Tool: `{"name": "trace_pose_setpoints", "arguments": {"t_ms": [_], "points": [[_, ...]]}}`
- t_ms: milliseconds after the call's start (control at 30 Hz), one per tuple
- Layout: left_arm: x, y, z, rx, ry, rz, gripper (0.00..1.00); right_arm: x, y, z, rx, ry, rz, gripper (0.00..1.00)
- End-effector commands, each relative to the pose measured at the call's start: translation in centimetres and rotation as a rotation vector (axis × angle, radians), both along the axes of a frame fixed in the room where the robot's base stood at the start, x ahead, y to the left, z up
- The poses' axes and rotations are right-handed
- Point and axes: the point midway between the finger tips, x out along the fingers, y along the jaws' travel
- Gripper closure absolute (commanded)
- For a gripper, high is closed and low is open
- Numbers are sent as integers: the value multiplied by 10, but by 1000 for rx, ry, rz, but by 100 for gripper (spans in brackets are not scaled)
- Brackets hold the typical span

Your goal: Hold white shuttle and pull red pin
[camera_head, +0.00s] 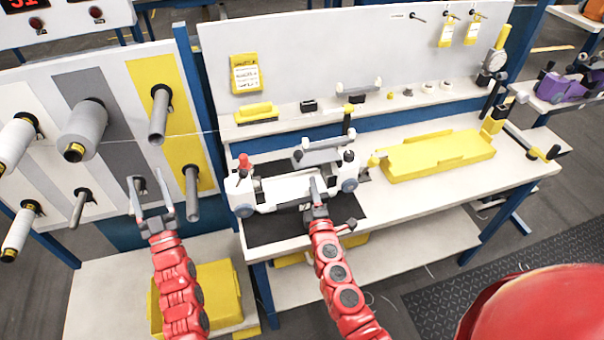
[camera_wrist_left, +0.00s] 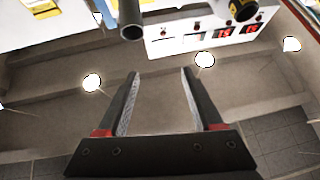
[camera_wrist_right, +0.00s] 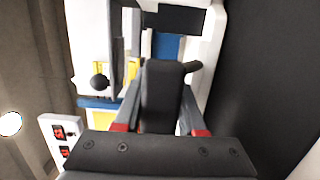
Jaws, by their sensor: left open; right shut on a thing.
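The white shuttle (camera_head: 285,188) lies on a dark mat on the workbench in the head view, with grey-blue rollers at its ends. The red pin (camera_head: 244,162) stands upright at its left end. My right gripper (camera_head: 317,190) is at the shuttle's front side, right of its middle. In the right wrist view this gripper is shut on a dark grey part, which appears to belong to the shuttle; its fingers partly hide the hold. My left gripper (camera_head: 149,185) is open and empty, left of the bench and apart from the pin. Its spread fingers also show in the left wrist view (camera_wrist_left: 157,78).
A spool rack (camera_head: 110,130) with grey tubes stands close to my left gripper. A yellow tray (camera_head: 437,155) lies on the bench right of the shuttle. A yellow bin (camera_head: 222,285) sits low in front.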

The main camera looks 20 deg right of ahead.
Motion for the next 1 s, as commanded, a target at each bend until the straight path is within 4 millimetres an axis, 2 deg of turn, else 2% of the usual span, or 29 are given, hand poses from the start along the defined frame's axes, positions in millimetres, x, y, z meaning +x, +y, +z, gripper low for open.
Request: {"name": "trace_pose_setpoints", "arguments": {"t_ms": [33,100,200,300,400,500,667,800,1000], "points": [[24,1,-3,-8,70,-5,32,0,0,-1,0,2,0,100],[56,-1,-13,-14,186,-22,32,0,0,-1,0,2,0,100],[95,-9,-26,-15,347,-65,32,0,0,-1,0,2,0,100],[127,-25,-38,-3,507,-131,32,0,0,-1,0,2,0,100],[149,-46,-46,24,654,-215,32,0,0,-1,0,2,0,100],[161,-71,-53,69,799,-313,32,0,0,-1,0,2,0,100],[160,-114,-55,181,1010,-496,32,0,0,-1,0,2,0,100],[141,-146,-50,305,1163,-659,32,0,0,-1,0,2,0,100],[107,-171,-40,464,1304,-831,32,0,0,-1,0,2,0,100]]}}
